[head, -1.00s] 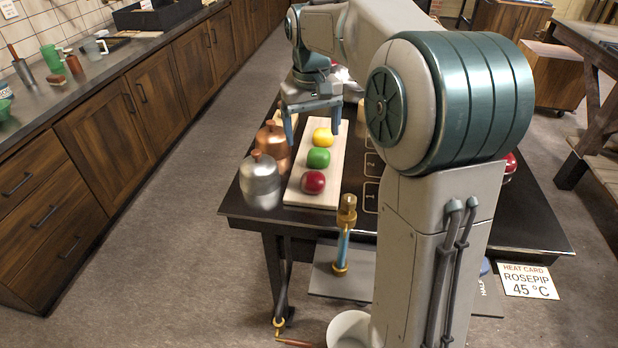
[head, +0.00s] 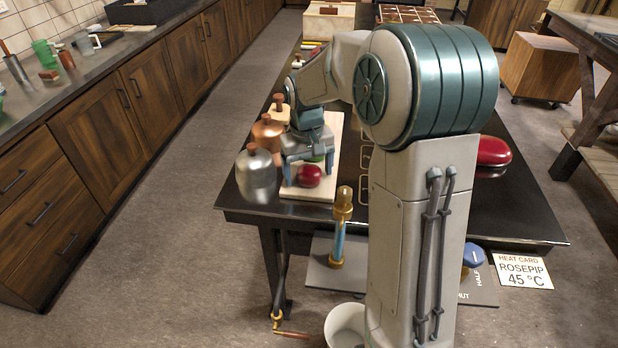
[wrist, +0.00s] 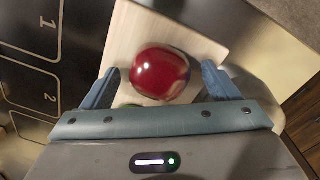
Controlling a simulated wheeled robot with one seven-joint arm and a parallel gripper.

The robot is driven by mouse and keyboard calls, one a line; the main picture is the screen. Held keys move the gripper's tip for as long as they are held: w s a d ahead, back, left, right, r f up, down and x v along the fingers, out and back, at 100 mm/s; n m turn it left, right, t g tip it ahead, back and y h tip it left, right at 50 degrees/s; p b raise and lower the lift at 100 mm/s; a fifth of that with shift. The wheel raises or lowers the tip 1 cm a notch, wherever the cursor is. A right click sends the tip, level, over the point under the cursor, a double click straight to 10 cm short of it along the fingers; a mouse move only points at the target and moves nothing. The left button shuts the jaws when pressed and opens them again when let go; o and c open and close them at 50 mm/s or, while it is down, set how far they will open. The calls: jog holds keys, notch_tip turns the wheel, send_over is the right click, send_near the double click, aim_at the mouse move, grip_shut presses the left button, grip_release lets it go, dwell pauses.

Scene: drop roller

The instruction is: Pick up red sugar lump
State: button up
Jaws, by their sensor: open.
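The red sugar lump (head: 309,175) is a glossy round lump on the near end of a pale wooden board (head: 300,193). My gripper (head: 308,178) is low over the board, its fingers spread. In the wrist view the red lump (wrist: 160,72) lies between and just beyond the two open fingertips of my gripper (wrist: 160,82), with pale board visible around it. A green lump (head: 318,158) is mostly hidden behind my gripper in the head view. I cannot see the yellow lump now.
A silver canister (head: 256,172) and a copper one (head: 268,134) stand close left of the board. A brass and blue cylinder (head: 341,225) stands near the table's front edge. A red glossy object (head: 493,151) lies at the right. Numbered squares (wrist: 33,90) mark the dark tabletop.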

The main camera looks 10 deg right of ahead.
jog(key=c, duration=1.1)
